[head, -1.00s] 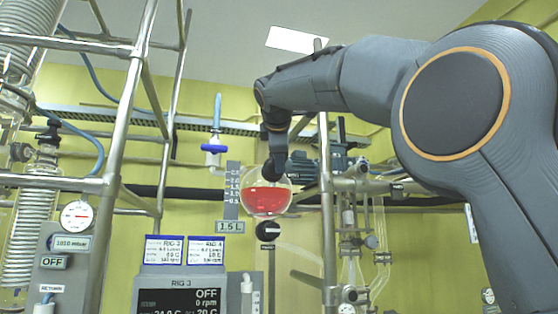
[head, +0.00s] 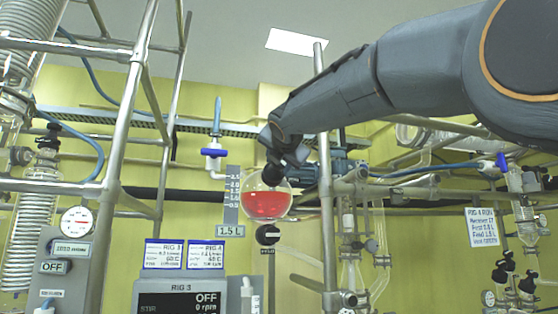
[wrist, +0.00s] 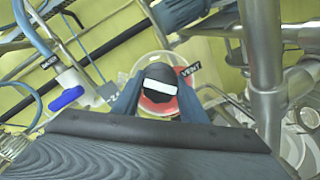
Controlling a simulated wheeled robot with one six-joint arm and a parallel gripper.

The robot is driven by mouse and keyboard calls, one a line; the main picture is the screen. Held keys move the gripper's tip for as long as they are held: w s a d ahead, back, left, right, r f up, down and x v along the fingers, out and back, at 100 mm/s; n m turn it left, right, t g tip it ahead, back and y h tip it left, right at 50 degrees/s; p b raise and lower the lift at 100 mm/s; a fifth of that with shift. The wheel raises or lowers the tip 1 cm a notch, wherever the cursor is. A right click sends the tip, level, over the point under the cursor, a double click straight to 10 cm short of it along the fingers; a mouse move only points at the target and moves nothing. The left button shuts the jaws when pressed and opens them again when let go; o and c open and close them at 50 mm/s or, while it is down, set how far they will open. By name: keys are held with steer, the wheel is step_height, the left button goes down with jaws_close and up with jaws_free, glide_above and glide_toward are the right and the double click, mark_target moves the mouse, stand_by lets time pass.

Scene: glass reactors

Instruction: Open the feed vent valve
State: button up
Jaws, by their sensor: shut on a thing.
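The feed vent valve shows as a dark knob with a white bar (wrist: 158,74) in the wrist view, beside a "VENT" label (wrist: 189,70). The bar lies nearly crosswise in that view, slightly tilted. My gripper (wrist: 158,104) has its two fingers on either side of the knob and is shut on it. In the head view my gripper (head: 274,172) is at the top of a round glass feed vessel (head: 265,204) with red liquid. There the knob is hidden by the gripper.
A valve with a blue handle (head: 215,152) is left of the vessel, beside a level scale (head: 232,200). A black knob (head: 268,234) is below the vessel. A metal post (head: 326,210) stands close on the right.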

steer(key=shift+f+n+y, duration=0.15)
steer(key=shift+n+y, duration=0.65)
steer(key=shift+n, duration=1.6)
steer(key=o, duration=1.1)
steer(key=shift+c, duration=0.2)
steer(key=s+d+b, duration=0.1)
steer(key=s+b, duration=0.2)
steer(key=s, duration=0.4)
steer(key=shift+s+d, duration=0.3)
